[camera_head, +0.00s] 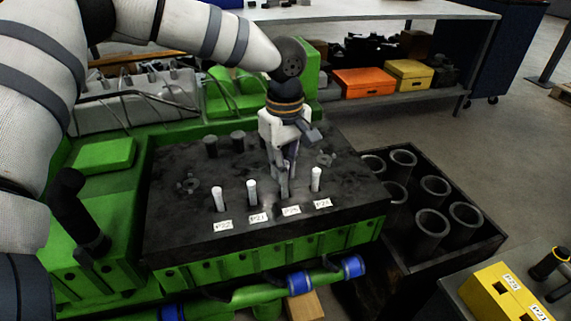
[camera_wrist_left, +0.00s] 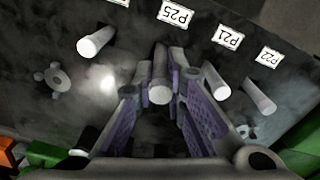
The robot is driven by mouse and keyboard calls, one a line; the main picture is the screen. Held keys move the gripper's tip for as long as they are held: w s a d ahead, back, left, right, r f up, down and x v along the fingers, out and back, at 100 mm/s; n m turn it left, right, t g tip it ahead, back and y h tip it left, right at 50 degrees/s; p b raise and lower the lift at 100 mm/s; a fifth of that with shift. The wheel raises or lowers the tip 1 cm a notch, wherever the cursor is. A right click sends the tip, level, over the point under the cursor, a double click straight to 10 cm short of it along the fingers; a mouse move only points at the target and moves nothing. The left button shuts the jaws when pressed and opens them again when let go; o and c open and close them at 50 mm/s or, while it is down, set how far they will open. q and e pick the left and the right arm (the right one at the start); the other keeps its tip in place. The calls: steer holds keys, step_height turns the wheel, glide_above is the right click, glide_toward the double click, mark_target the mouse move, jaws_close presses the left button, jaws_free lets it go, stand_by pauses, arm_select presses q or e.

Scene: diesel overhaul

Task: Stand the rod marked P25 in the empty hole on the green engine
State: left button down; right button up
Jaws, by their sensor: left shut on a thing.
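The green engine (camera_head: 130,200) carries a dark top deck (camera_head: 170,240) with a row of labels along its front. My left gripper (camera_head: 284,190) points down at the deck by the P25 label (camera_head: 291,210). In the left wrist view, its fingers (camera_wrist_left: 160,95) are shut on a pale rod (camera_wrist_left: 160,90), whose round end faces the camera. The rod's far end is close to the P25 label (camera_wrist_left: 175,14); I cannot tell whether it is in the hole. White rods stand at P22 (camera_head: 218,200), at P21 (camera_head: 252,191) and at the rightmost label (camera_head: 316,180). My right gripper is out of view.
A dark crate (camera_head: 400,250) of open cylinders stands right of the engine. A yellow labelled block (camera_head: 500,290) lies on a surface at the lower right. Orange (camera_head: 363,81) and yellow (camera_head: 408,73) boxes sit on a shelf behind. Low dark posts stand farther back on the deck.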

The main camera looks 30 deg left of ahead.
arm_select(q)
steer(key=shift+f, duration=1.65)
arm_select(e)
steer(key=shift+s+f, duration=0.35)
arm_select(q)
steer(key=c, duration=1.6)
jaws_free()
steer(key=shift+o, duration=0.2)
step_height(320, 180, up, 12)
steer(key=shift+s+f, duration=0.1)
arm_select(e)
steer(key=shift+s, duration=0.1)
